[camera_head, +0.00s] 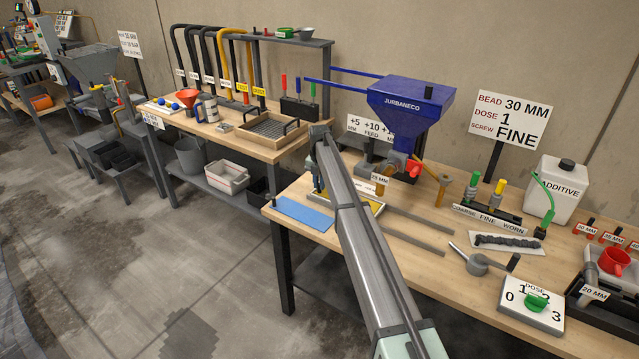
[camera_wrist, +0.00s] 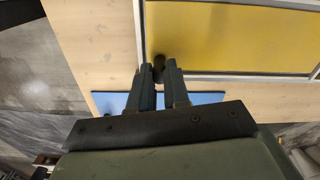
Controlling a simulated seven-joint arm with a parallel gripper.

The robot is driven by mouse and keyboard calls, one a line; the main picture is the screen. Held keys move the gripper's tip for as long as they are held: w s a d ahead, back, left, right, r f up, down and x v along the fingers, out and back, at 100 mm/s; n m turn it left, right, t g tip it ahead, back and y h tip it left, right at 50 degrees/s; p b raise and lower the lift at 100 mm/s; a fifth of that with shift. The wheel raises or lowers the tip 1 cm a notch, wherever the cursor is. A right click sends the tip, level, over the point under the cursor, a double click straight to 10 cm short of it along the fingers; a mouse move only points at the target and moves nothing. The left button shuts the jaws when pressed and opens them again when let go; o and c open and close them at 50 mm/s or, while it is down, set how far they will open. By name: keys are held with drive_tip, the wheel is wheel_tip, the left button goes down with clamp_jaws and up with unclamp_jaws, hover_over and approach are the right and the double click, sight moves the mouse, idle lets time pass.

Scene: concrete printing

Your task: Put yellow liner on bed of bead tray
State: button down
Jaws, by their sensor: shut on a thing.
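The yellow liner (camera_wrist: 230,35) shows as a flat sheet in the wrist view, with a dark round knob (camera_wrist: 159,65) at its near left corner. My gripper (camera_wrist: 160,80) is shut at that knob, over the near rim. The bead tray (camera_wrist: 240,77) has a pale grey rim along the liner's left and near sides. The liner lies within this outline; I cannot tell whether it rests on the bed or is just above it.
A blue sheet (camera_head: 303,213) lies on the bench just left of the tray. Grey rails (camera_head: 415,238) lie to the right. The blue hopper (camera_head: 410,108) stands behind, with its nozzle over the bench. The dose board (camera_head: 530,305) is at the front right.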

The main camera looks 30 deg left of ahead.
drive_tip(key=c, duration=1.1)
unclamp_jaws()
drive_tip(key=shift+f, duration=0.1)
wheel_tip(320, 180, up, 12)
